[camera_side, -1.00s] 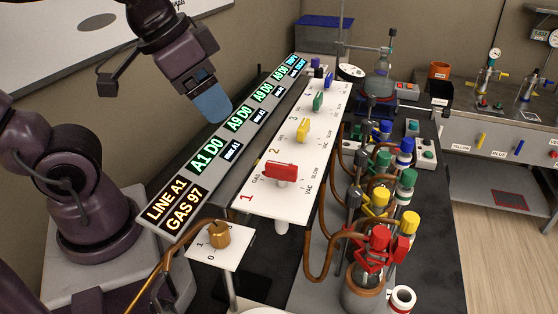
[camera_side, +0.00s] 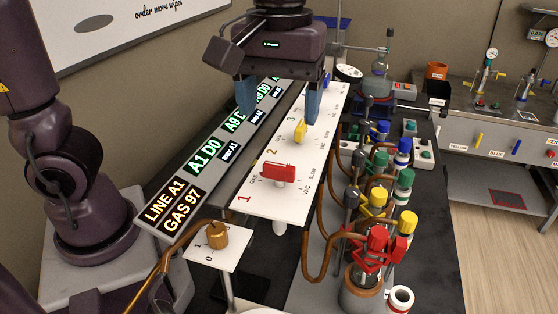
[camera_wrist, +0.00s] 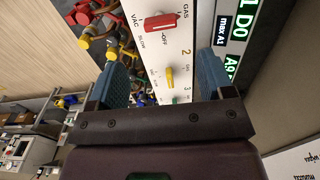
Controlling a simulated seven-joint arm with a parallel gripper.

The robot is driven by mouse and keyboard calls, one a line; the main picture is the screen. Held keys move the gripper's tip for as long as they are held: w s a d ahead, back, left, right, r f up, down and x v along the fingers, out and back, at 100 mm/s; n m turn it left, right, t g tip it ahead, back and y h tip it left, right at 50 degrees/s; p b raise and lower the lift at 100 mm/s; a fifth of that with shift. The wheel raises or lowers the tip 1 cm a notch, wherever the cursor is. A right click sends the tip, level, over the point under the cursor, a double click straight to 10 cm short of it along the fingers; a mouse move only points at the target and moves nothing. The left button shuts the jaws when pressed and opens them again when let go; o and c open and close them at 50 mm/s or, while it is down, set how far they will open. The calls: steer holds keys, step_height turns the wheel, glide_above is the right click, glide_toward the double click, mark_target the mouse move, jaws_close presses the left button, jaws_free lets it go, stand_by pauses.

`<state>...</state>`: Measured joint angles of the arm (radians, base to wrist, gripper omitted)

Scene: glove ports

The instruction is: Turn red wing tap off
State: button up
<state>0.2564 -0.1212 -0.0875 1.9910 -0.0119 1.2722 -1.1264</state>
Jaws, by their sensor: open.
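The red wing tap (camera_side: 278,171) sits on the white panel (camera_side: 253,200) beside the number 1. It also shows in the wrist view (camera_wrist: 161,22), near the top. Its wing lies across the panel's length, with GAS, VAC, SLOW and OFF marked around it. I cannot tell which end is the pointer. My gripper (camera_side: 280,110) is open and empty, pointing down above the panel, beyond the red tap and near the yellow tap (camera_side: 300,131). In the wrist view, the blue fingertips (camera_wrist: 163,62) are wide apart, and the red tap lies ahead, beyond them.
A sloped display strip (camera_side: 172,208) runs along the panel's left. Brown hoses (camera_side: 317,240) and capped bottles, including a red-clamped one (camera_side: 376,245), crowd the right. A brass knob (camera_side: 217,235) on a small plate stands in front.

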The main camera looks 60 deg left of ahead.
mark_target(280, 165)
step_height(280, 165, down, 9)
steer(key=shift+f, duration=0.2)
steer(key=c, duration=0.8)
